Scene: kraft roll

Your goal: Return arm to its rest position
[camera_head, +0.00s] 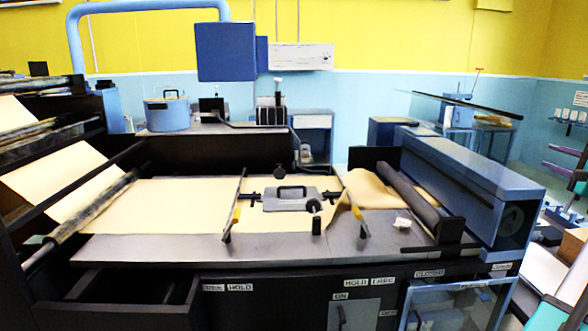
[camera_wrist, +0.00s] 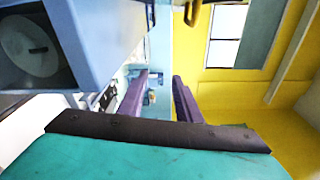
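My gripper (camera_head: 548,156) shows at the right edge of the head view, with its two purple fingers apart and pointing left. It is beside the right end of the machine, with the blue roller housing (camera_head: 470,185) to its left. In the wrist view, my gripper (camera_wrist: 160,78) has a clear gap between its fingers and nothing in it. My teal arm shows only in part at the right edge of the head view.
The dark machine carries a tan kraft paper web (camera_head: 170,205), with a clamp-like grey block (camera_head: 290,198) on it. A crumpled white piece (camera_head: 402,223) lies near the roller (camera_head: 412,197). In the wrist view, the blue housing (camera_wrist: 100,35) is close at upper left.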

